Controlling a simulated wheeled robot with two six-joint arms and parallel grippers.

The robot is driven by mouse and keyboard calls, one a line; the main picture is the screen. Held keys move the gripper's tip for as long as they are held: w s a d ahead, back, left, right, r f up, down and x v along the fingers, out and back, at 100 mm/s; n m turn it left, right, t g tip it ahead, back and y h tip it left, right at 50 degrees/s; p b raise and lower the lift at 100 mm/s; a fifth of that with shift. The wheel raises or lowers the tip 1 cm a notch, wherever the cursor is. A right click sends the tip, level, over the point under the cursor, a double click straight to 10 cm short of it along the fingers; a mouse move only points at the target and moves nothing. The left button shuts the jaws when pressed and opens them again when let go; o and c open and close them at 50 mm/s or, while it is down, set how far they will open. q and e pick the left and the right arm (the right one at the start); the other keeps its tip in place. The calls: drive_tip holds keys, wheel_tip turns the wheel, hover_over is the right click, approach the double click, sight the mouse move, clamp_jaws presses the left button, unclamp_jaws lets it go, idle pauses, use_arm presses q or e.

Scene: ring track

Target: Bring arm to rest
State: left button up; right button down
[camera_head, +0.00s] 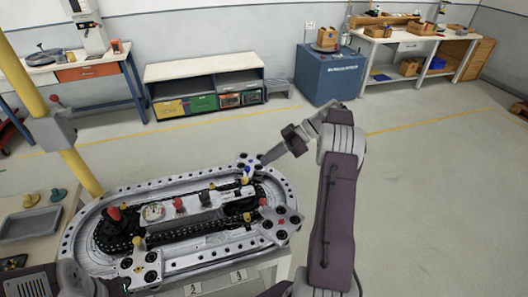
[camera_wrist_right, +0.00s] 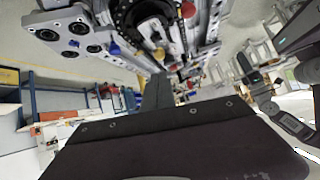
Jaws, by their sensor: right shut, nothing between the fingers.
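The ring track (camera_head: 75,235) is a silver oval with a dark chain inside, on a stand in the head view's lower left. My right arm reaches up from the bottom and bends left. Its gripper (camera_head: 267,158) is shut and empty, with the tip close to the track's upper right corner plate (camera_head: 249,161); I cannot tell whether they touch. In the right wrist view the shut fingers (camera_wrist_right: 158,92) point toward the track (camera_wrist_right: 205,25), which shows at the top. Part of my left arm shows at the head view's lower left; its gripper is not clearly seen.
A yellow post (camera_head: 45,110) stands left of the track. A grey tray (camera_head: 30,224) lies on a side table. A low shelf (camera_head: 204,72), a blue cabinet (camera_head: 329,76) and a workbench (camera_head: 415,37) line the back wall. The floor (camera_head: 440,200) on the right is clear.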

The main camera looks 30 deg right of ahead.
drive_tip(key=a+r+n+g, duration=0.35)
drive_tip(key=a+r, duration=0.25)
drive_tip(key=a, duration=0.6)
drive_tip(key=s+a+h, duration=0.3)
drive_tip(key=s+a, duration=0.3)
drive_tip(key=a, duration=0.2)
drive_tip(key=s+f+m+h, duration=0.5)
drive_tip(key=s+f+m, duration=0.3)
drive_tip(key=s, duration=0.5)
drive_tip(key=d+f+m+t+h, duration=0.1)
drive_tip(key=d+f+m+h, duration=0.1)
drive_tip(key=d+f+m, duration=0.2)
wheel_tip(320, 180, down, 2)
drive_tip(key=m, duration=0.4)
drive_tip(key=shift+s+d+m, duration=0.2)
drive_tip(key=shift+d+m, duration=0.15)
